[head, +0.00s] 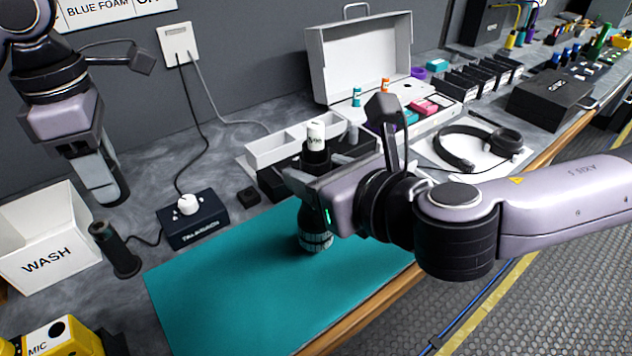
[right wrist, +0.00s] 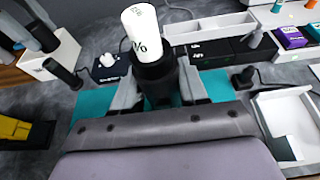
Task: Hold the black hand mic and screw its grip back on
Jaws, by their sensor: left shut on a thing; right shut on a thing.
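The black hand mic (head: 311,218) is upright with its wide end down, at or just above the teal mat (head: 215,290). A white cylinder with dark print (head: 316,131) sticks up from its top. It also shows in the right wrist view (right wrist: 141,28). My right gripper (head: 312,182) is shut around the mic's black body (right wrist: 155,75). My left gripper (head: 107,188) is raised at the left, apart from the mic. It is shut on a dark tube, seen between its fingers in the right wrist view (right wrist: 42,37); this looks like the grip, mostly hidden in the head view.
A black cylinder (head: 117,252) stands left of the mat, beside a dark box with a white knob (head: 193,222). A white WASH bin (head: 45,250) is at the left. An open white case (head: 360,60) and headphones (head: 478,145) are behind. The mat's left half is clear.

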